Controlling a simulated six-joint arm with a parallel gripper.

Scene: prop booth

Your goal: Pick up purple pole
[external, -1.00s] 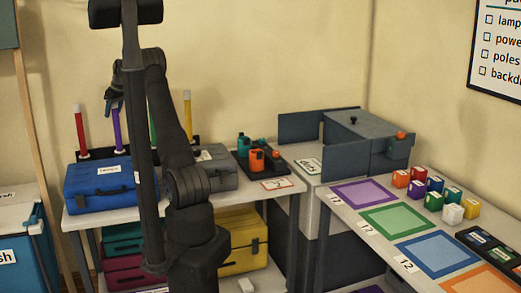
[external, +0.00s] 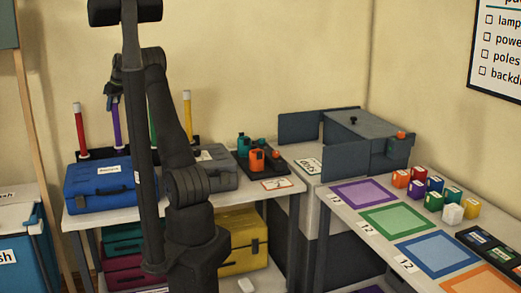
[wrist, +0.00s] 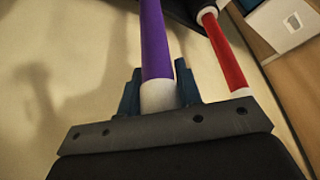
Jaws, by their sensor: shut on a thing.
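The purple pole (external: 117,128) stands upright in the dark rack at the back of the left table, between the red pole and the green pole. My gripper (external: 114,103) is at the top of the purple pole, shut on it. In the wrist view the purple pole (wrist: 154,45) has a white end section (wrist: 158,96), and my gripper's fingers (wrist: 158,92) are on either side of that white part.
The green pole (external: 153,132) and yellow pole (external: 187,115) stand to the right. A blue case (external: 100,188) and grey case (external: 214,168) sit in front.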

